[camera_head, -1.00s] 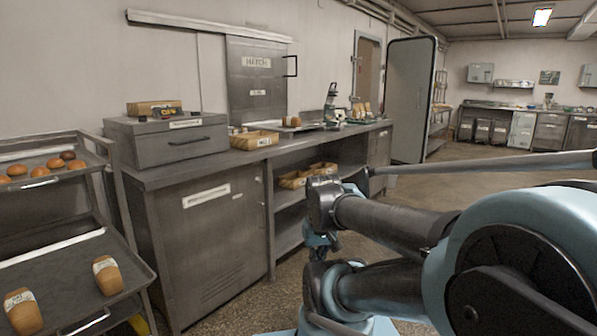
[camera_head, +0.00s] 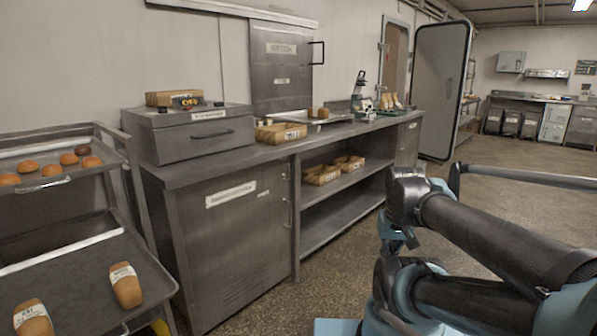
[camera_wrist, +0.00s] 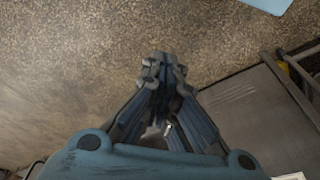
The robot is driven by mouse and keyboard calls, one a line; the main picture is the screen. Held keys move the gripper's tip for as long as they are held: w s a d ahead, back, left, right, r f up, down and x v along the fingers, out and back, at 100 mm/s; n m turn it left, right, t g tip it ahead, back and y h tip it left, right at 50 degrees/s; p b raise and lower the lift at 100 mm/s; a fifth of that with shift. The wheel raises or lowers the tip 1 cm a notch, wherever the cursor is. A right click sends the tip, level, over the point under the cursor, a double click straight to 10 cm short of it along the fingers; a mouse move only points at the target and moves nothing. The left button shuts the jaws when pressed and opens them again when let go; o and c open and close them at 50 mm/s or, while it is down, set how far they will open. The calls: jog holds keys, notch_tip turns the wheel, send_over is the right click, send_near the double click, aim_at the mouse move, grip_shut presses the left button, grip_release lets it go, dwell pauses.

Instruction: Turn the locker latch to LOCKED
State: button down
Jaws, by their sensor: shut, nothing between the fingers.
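The grey metal locker door (camera_head: 238,240) is shut under the counter's left part, with a long white label and vent slots low down. A small pale plate (camera_head: 263,193) is near its upper right corner. I cannot make out a latch or its position at this size. In the wrist view, my gripper (camera_wrist: 162,68) is shut and empty, pointing down over the speckled floor. A grey metal panel with slots (camera_wrist: 250,110), likely the locker door, lies right of the fingers, apart from them. My gripper is not clear in the head view.
A trolley (camera_head: 75,262) with rolls and wrapped loaves stands at the left, close to the counter (camera_head: 180,175). Open shelves (camera_head: 345,210) hold crates of bread. A tall door (camera_head: 440,90) stands open behind. Floor (camera_head: 525,160) beyond my arm is clear.

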jog(key=w+a+r+m+t+y, duration=0.1)
jog(key=w+a+r+y, duration=0.3)
jog(key=w, duration=0.8)
jog(key=w+a+r+t+y, duration=0.15)
jog(key=w+a+r, duration=0.25)
jog(key=w+a, duration=0.55)
jog(key=w+a+r+m+t+y, duration=0.15)
jog(key=w+r+y, duration=0.25)
jog(key=w, duration=1.1)
jog(key=w+a+f+m+t+y, duration=0.1)
jog(key=w+f, duration=0.2)
jog(key=w, duration=0.6)
jog(key=w+a+f+m+t+y, duration=0.1)
jog(key=w+a+f+m+y, duration=0.1)
jog(key=w, duration=0.7)
jog(key=w+a+f+m+t+y, duration=0.1)
jog(key=w+f+t+y, duration=0.1)
jog(key=w+f, duration=0.3)
jog(key=shift+w+a+m, duration=0.15)
jog(key=shift+w+m, duration=0.2)
jog(key=shift+w, duration=2)
jog(key=x, duration=1)
jog(key=shift+s+a, duration=1.35)
jog(key=shift+a, duration=0.15)
